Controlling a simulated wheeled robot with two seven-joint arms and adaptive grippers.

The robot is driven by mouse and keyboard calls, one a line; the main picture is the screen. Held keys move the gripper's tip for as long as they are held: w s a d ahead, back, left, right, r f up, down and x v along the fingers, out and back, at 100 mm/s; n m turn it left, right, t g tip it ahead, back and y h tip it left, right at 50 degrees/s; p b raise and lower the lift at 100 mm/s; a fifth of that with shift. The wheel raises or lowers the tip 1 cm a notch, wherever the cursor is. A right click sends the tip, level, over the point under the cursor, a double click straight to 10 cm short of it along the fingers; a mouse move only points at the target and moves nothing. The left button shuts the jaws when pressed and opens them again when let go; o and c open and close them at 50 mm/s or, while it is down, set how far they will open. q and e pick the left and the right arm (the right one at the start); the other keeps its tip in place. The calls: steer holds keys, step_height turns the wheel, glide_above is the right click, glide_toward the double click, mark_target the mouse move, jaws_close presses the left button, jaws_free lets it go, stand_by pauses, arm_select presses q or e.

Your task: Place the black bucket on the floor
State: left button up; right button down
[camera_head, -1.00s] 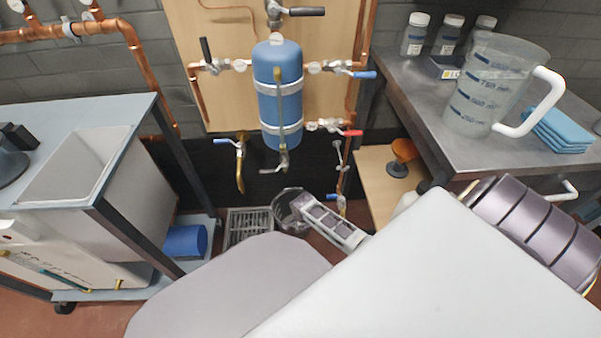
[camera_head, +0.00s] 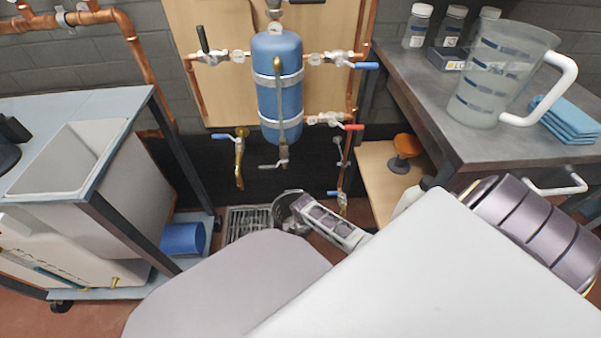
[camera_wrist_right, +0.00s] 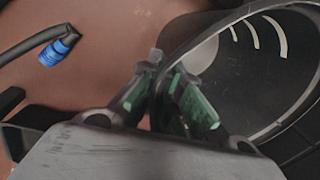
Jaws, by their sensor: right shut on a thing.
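The black bucket (camera_head: 281,208) is low in the middle of the head view, beside a floor grate and below the blue tank. My right gripper (camera_head: 297,210) is at its rim, partly covering it. In the right wrist view the bucket (camera_wrist_right: 262,75) fills the right side, with its dark inside and pale curved marks showing. My right gripper's fingers (camera_wrist_right: 165,95) are closed on the bucket's rim. The bucket's underside is hidden, so I cannot tell whether it touches the floor. My left gripper is not in view.
A floor grate (camera_head: 246,221) lies just left of the bucket. A blue tank (camera_head: 279,88) with valves and copper pipes hangs above. A cart (camera_head: 90,203) stands left, a metal table (camera_head: 440,125) right. A blue-ended hose (camera_wrist_right: 60,48) lies near the bucket.

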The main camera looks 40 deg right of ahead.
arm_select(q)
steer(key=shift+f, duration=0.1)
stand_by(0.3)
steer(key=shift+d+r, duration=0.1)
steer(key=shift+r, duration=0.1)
arm_select(e)
steer(key=c, duration=1.6)
jaws_free()
steer(key=shift+f, duration=0.1)
steer(key=shift+r+p, duration=0.5)
steer(key=shift+r, duration=0.25)
arm_select(q)
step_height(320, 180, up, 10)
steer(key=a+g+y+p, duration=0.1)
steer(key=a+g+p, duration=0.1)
steer(key=p, duration=0.4)
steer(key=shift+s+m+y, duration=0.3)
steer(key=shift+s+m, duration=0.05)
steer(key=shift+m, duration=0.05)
arm_select(e)
steer(key=shift+s+a+r, duration=0.1)
steer(key=shift+s+r, duration=0.15)
steer(key=shift+r, duration=1.5)
steer(key=shift+s+a+r, duration=0.1)
steer(key=shift+s+r, duration=0.2)
steer(key=shift+r, duration=1.45)
steer(key=shift+s+a+r, duration=0.1)
steer(key=shift+s+r, duration=0.15)
steer(key=shift+r, duration=1.5)
